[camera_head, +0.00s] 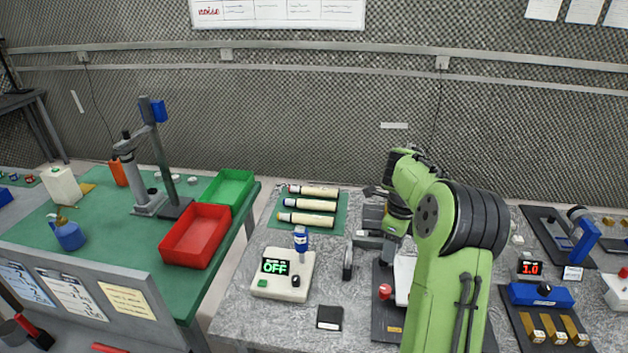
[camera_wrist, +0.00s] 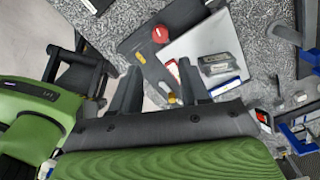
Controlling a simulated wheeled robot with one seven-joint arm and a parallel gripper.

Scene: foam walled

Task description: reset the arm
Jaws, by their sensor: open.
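My green arm reaches in from the lower right in the head view and bends over the grey speckled table (camera_head: 240,315). My gripper (camera_head: 366,256) points down above the table, with its jaws apart and nothing seen between them. In the wrist view the two dark fingers of my gripper (camera_wrist: 160,88) stand apart over a dark fixture (camera_wrist: 140,45) with a red knob (camera_wrist: 160,34) and a pale plate (camera_wrist: 205,45). My arm hides part of the table and part of this fixture in the head view.
A white box reading OFF (camera_head: 283,274) and a small black block (camera_head: 329,317) lie left of my gripper. Several pale cylinders (camera_head: 308,205) lie on a green mat behind. A blue device (camera_head: 541,295) stands right. A red tray (camera_head: 195,235) is on the green table.

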